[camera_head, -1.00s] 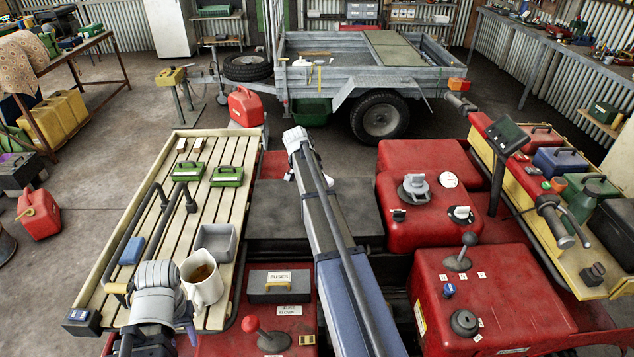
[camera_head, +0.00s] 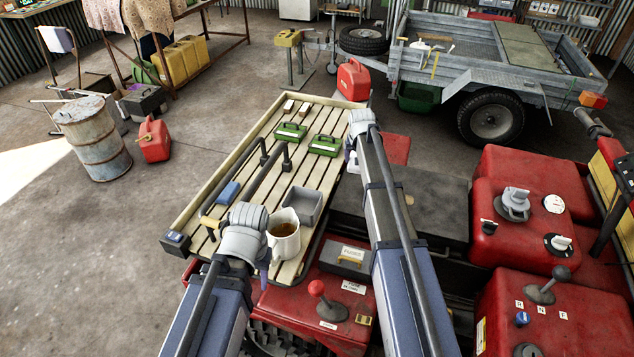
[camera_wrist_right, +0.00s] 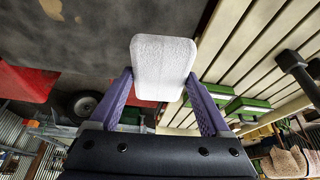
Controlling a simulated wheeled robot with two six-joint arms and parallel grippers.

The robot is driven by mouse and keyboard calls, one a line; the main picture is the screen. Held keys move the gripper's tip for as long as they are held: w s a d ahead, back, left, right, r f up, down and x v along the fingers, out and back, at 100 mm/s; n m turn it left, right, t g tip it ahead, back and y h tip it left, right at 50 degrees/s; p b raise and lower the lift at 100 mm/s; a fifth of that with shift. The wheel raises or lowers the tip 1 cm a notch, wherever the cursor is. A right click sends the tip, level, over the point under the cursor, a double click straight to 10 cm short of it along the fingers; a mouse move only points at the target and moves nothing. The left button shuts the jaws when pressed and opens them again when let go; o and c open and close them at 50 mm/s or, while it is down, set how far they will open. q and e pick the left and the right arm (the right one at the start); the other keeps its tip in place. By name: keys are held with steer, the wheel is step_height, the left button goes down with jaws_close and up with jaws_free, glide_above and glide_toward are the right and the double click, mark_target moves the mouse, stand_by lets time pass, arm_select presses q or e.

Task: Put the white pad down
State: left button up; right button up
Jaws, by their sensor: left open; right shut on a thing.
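The white pad (camera_wrist_right: 163,68) is a rounded rectangle between the purple fingers of my right gripper (camera_wrist_right: 163,85), which is shut on it. In the wrist view it hangs over the edge between a dark grey surface and the slatted rack. In the head view my right gripper (camera_head: 353,158) is at the right side of the rack's far half, and the pad is mostly hidden behind it. My left gripper (camera_head: 264,262) is over the near end of the slatted rack (camera_head: 215,220), beside a white mug (camera_head: 284,240); its fingers are mostly hidden.
The rack carries two green cases (camera_head: 325,145), a grey tray (camera_head: 303,205), a blue block (camera_head: 228,193) and dark bars. A dark flat seat (camera_head: 420,205) and red tanks (camera_head: 525,190) lie to the right. Bare slats show between the green cases and the tray.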

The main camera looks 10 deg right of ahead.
mark_target(315, 182)
steer(key=w+a+r+n+y, duration=0.1)
steer(key=w+a+n+y, duration=0.2)
steer(key=a+n, duration=0.8)
steer(key=a+f+m+b, duration=0.1)
steer(key=f+b, duration=0.2)
steer(key=f+m+b, duration=0.1)
steer(key=f+b, duration=0.2)
steer(key=a+f+m+b, duration=0.1)
steer(key=f+b, duration=0.2)
steer(key=shift+w+a+f, duration=0.1)
steer(key=shift+a+f, duration=0.2)
steer(key=shift+f, duration=0.1)
steer(key=shift+f, duration=0.1)
steer(key=shift+f+b, duration=0.15)
steer(key=shift+b, duration=0.15)
steer(key=o, duration=1)
steer(key=shift+r, duration=0.2)
